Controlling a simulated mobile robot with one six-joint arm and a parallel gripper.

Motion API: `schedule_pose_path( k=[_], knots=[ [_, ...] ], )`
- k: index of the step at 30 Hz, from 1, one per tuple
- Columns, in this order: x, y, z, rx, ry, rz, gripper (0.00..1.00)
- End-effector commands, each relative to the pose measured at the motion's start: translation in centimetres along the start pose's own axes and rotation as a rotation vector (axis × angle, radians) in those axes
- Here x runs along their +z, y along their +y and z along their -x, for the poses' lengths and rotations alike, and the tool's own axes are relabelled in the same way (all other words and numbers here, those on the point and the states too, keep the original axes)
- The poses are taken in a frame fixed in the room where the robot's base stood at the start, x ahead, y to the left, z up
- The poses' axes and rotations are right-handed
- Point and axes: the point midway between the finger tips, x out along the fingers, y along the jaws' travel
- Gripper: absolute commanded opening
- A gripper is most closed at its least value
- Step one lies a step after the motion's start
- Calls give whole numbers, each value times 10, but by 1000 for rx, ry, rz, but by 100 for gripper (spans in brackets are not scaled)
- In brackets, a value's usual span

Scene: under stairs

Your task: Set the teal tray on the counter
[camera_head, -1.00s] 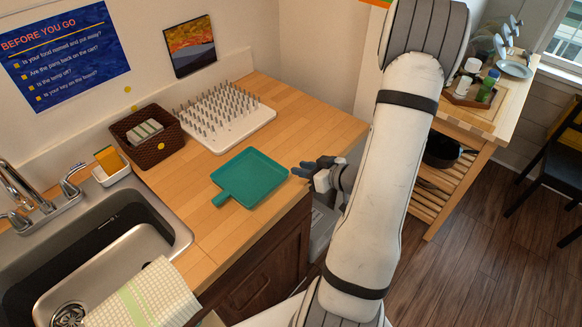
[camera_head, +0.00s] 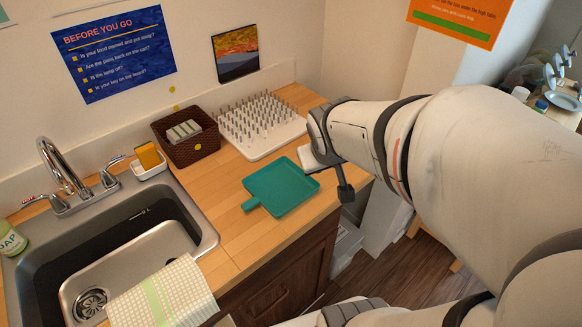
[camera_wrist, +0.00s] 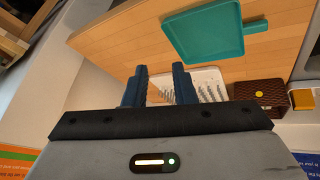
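The teal tray (camera_head: 282,186) lies flat on the wooden counter (camera_head: 236,222), near its front edge, with its short handle toward the sink. In the wrist view the tray (camera_wrist: 205,32) is beyond my fingers and to the right, apart from them. My gripper (camera_wrist: 158,72) is open, with two dark blue fingers apart and nothing held between them.
A white pegged rack (camera_head: 262,124) and a brown woven basket (camera_head: 187,138) stand behind the tray. The sink (camera_head: 120,250) is on the left, with a sponge holder (camera_head: 149,168) and a draped towel (camera_head: 163,292). Bare counter lies between sink and tray.

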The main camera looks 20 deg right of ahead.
Motion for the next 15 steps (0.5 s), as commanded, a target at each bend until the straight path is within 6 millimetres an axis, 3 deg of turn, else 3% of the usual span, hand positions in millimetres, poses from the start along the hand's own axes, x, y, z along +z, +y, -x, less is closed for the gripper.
schedule_pose_path(
  k=[1, 6, 10, 15],
  knots=[
    [9, -17, 20, -39, -26, -6, 24],
    [44, -56, 62, -163, -135, -18, 24],
    [57, -69, 76, -210, -175, -14, 24],
    [59, -70, 78, -216, -182, -14, 24]
  ],
)
